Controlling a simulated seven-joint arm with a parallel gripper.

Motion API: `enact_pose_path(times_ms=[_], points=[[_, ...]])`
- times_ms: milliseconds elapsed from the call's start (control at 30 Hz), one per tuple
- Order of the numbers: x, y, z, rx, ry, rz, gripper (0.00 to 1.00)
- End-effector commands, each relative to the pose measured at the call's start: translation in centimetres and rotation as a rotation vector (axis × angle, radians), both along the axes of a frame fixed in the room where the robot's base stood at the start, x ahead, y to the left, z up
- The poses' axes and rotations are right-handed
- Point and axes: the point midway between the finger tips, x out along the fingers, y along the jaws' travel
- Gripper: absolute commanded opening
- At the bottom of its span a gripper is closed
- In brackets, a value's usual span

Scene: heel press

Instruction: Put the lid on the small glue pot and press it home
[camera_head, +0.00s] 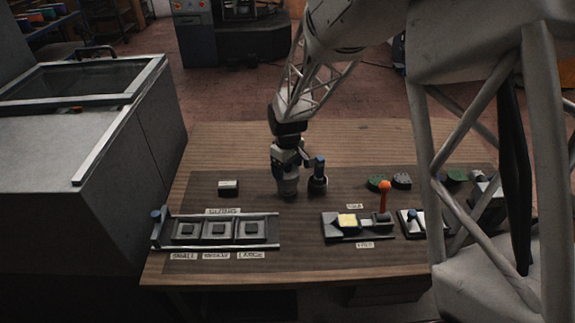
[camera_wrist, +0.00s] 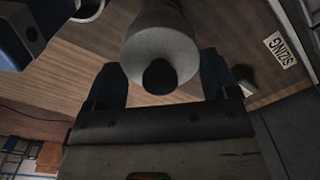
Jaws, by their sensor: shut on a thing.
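My gripper (camera_head: 288,176) points down at the back middle of the dark mat. In the wrist view my gripper (camera_wrist: 160,72) has its two dark fingers on either side of a tapered grey piece (camera_wrist: 160,40) with a dark round knob, and is shut on it. The grey piece also shows below the fingers in the head view (camera_head: 288,188). I cannot tell whether it is the lid alone or the lid on the small glue pot. Its lower end is hidden or too small to judge.
A tray with several square pads (camera_head: 219,230) lies at the front left, labelled small to large. A small block (camera_head: 228,187) stands behind it. A fixture with an orange-knobbed lever (camera_head: 385,187) and a yellow pad stands right. The mat's middle front is clear.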

Motion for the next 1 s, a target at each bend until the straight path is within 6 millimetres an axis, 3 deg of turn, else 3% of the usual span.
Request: enact_pose_path(times_ms=[1000], points=[[0.05, 0.01, -0.97, 0.000, -0.001, 0.000, 0.67]])
